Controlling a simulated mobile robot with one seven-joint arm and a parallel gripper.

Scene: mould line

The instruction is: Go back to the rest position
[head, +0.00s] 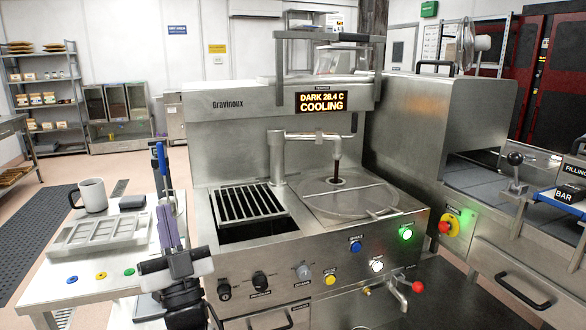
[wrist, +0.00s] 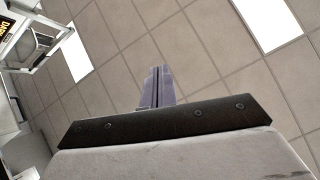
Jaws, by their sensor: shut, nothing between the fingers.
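My gripper (head: 167,212) points upward in front of the machine's left front corner, beside the white side table. In the wrist view its two fingers (wrist: 157,74) are pressed together with nothing between them. That view looks up at the tiled ceiling. In the head view the gripper stands apart from the mug and mould, and it partly hides the table's right end. A blue-handled tool (head: 162,158) stands upright just behind the fingertips; its lower part is hidden.
The side table (head: 50,292) holds a grey mug (head: 92,195), a mould tray (head: 98,233) and coloured buttons. The Gravinoux machine (head: 235,135) reads "DARK 28.4 C COOLING". Its grate (head: 248,204) and round lid (head: 343,194) are to the gripper's right.

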